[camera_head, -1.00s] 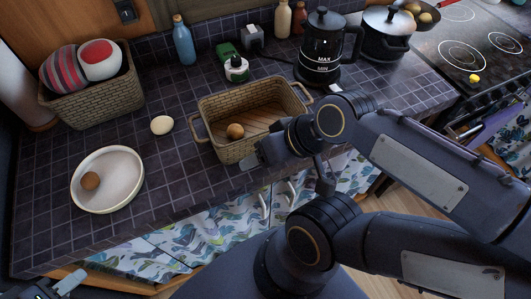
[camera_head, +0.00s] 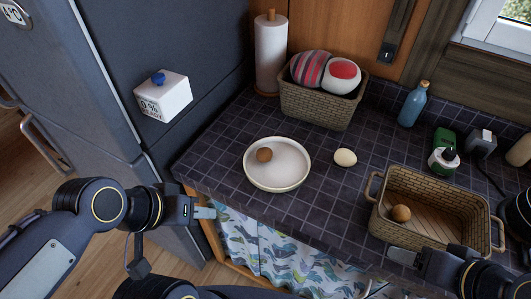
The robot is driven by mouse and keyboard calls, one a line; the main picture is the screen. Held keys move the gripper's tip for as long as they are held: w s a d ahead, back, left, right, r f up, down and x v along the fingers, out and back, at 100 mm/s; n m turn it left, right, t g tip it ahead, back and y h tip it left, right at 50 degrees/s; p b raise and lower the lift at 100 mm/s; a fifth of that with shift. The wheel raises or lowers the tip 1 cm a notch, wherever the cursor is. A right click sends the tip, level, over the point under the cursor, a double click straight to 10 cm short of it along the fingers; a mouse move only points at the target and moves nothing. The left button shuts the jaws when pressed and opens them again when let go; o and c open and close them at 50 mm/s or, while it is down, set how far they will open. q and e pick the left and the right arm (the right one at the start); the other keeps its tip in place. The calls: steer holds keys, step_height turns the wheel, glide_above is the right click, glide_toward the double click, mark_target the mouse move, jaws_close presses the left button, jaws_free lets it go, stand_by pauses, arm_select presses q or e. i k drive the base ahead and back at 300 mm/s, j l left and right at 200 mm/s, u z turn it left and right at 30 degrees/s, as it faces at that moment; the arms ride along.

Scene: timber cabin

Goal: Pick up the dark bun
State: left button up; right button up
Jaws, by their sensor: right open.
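A dark brown bun (camera_head: 264,155) lies on the left part of a round white plate (camera_head: 277,180) on the tiled counter. Another brown bun (camera_head: 400,213) lies inside a wicker basket with handles (camera_head: 440,199). A pale bun (camera_head: 345,157) sits on the bare counter right of the plate. My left gripper (camera_head: 207,213) is in front of the counter's left front edge, apart from the plate; its jaw opening is not clear. My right gripper (camera_head: 402,256) is open and empty at the front of the wicker basket.
A wicker basket with striped and red-white round items (camera_head: 316,106) stands behind the plate. The fridge (camera_head: 130,90) borders the counter's left.

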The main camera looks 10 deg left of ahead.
mark_target(264, 154)
steer(key=j+u, duration=0.2)
steer(key=j, duration=0.2)
steer(key=i+j+u, duration=0.2)
steer(key=j, duration=0.2)
steer(key=i+j+u, duration=0.2)
steer(key=j, duration=0.2)
steer(key=k, duration=0.1)
